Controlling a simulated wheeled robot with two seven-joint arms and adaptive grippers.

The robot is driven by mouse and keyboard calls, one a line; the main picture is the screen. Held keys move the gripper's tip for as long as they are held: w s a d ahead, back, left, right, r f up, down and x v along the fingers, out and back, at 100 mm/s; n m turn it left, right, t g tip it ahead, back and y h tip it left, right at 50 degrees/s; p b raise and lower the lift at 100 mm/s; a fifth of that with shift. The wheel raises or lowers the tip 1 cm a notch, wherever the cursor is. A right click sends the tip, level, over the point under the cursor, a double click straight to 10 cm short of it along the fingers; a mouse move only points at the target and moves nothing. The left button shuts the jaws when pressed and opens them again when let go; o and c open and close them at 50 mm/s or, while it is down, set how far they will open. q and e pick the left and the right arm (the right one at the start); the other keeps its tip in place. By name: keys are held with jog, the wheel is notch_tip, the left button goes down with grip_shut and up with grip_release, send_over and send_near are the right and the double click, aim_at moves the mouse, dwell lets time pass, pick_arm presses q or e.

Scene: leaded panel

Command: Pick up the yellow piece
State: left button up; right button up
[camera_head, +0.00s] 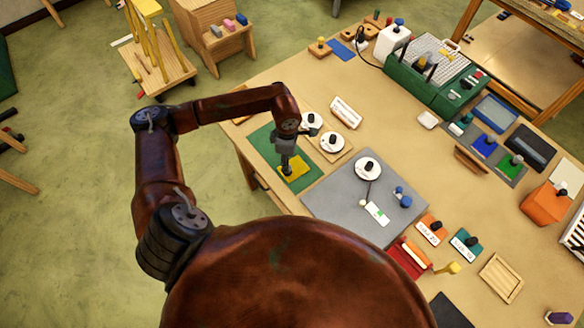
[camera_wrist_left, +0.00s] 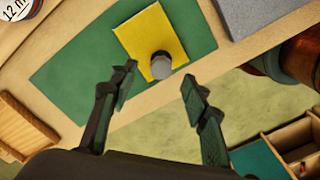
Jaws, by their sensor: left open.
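The yellow piece (camera_head: 293,168) is a flat yellow square lying on the green mat (camera_head: 262,140) near the table's left corner. In the left wrist view the yellow piece (camera_wrist_left: 148,33) has a grey knob (camera_wrist_left: 161,65) standing on its lower part. My left gripper (camera_head: 286,171) is over the yellow piece in the head view and partly covers it. In the left wrist view my left gripper (camera_wrist_left: 157,82) is open, its fingers apart on either side below the knob, with nothing between them. The exact height above the mat is hard to tell. My right gripper is not in view.
A grey board (camera_head: 338,200) lies right of the green mat, with a white round dial (camera_head: 368,167) on it. Two more white dials (camera_head: 332,142) stand behind the mat. A green machine (camera_head: 432,75) stands farther back. The table edge runs close beside the mat.

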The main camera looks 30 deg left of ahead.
aim_at(294, 166)
pick_arm(q)
notch_tip(294, 166, down, 5)
jog(key=shift+s+d+f+p, duration=0.1)
jog(key=shift+p, duration=0.65)
jog(key=shift+c, duration=0.2)
grip_shut()
